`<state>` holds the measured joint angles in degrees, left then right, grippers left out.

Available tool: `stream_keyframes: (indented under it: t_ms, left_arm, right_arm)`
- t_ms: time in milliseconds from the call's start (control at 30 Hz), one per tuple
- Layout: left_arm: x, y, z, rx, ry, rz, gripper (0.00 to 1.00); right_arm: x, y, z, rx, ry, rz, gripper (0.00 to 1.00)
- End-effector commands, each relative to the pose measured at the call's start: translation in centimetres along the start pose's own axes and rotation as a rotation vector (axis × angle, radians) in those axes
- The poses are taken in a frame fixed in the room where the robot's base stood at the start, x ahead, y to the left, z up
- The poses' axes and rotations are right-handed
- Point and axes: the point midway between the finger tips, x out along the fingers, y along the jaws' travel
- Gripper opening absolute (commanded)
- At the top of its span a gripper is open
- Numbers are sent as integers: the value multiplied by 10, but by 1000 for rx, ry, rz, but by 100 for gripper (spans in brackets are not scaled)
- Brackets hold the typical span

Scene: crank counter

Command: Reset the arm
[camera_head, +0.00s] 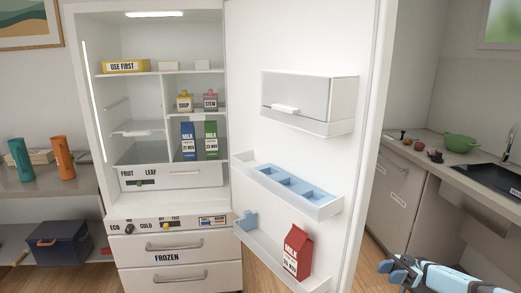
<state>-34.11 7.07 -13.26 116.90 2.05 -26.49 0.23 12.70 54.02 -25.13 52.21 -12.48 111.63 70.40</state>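My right gripper (392,268) shows at the bottom right, at the end of my light blue and dark arm, which comes in from the lower right corner. It points left, in front of the floor and the lower cabinets, to the right of the open fridge door (371,120). Nothing clearly shows between its fingers, and the gap between them is too small to judge. It appears apart from the door. My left gripper is not in view.
The fridge (83,130) stands open. Its door holds a red milk carton (297,252), a blue tray (287,183) and a closed bin (310,98). A counter with a green bowl (460,143) and sink (495,176) is at right. A shelf (62,188) stands at left.

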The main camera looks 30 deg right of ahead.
Motion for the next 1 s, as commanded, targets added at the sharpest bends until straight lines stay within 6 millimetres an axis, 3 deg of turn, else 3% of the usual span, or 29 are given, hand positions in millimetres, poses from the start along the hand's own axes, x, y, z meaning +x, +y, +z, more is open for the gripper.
stream_keyframes:
  t_ms: [33, 200, 433, 767, 1000]
  left_arm:
    - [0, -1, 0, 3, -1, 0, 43]
    - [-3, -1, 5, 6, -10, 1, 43]
    - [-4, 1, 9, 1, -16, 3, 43]
    - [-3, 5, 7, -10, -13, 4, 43]
    - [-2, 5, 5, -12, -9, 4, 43]
  right_arm:
    - [19, 3, 25, 9, 54, -13, 34]
    - [75, 8, 83, 30, 194, -45, 34]
    - [143, 9, 137, 55, 343, -80, 34]
    - [176, 13, 168, -83, 231, 310, 34]
    - [198, 2, 202, -185, -6, 688, 34]
